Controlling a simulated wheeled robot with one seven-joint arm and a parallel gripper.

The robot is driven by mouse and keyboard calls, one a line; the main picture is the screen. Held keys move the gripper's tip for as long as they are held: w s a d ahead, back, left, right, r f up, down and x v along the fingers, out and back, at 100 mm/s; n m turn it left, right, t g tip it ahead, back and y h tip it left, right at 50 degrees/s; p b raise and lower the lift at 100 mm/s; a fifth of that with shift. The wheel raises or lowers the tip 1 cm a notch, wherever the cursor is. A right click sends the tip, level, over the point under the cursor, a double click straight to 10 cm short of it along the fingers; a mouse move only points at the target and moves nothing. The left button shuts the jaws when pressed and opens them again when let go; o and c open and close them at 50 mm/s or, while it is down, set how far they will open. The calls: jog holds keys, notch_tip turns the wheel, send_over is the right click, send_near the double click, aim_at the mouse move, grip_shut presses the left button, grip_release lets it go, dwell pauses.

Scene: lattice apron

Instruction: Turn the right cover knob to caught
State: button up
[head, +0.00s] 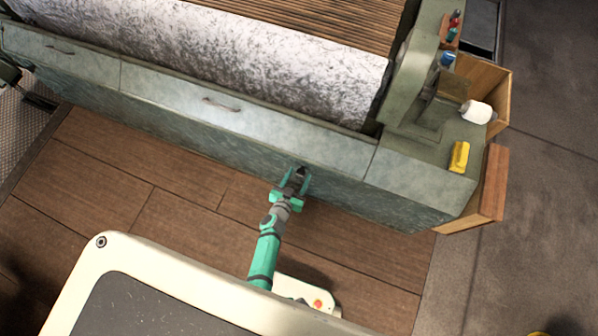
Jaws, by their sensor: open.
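The right cover (270,124) is a long grey-green panel with a dark bar handle (221,105), along the front of the machine. My gripper (297,175) is at the machine's front face, just below the right part of this cover. Its jaws are open and point toward the face. A small dark shape shows between or just beyond the fingertips. I cannot tell whether it is the right cover knob or part of my gripper, so the knob's position cannot be read. Whether the fingers touch anything is unclear.
A left cover (70,58) adjoins, with its own handle. A large mottled white roll (230,55) lies behind the covers. Wooden boxes (490,195), a yellow block (459,157) and a white spool (477,112) are at the right end. Brown plank floor (170,190) lies clear in front.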

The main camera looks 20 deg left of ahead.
jog(key=shift+w+d+f, duration=0.1)
jog(key=shift+w+f, duration=0.1)
jog(key=shift+w, duration=0.25)
jog(key=c, duration=1)
jog(key=shift+c, duration=0.2)
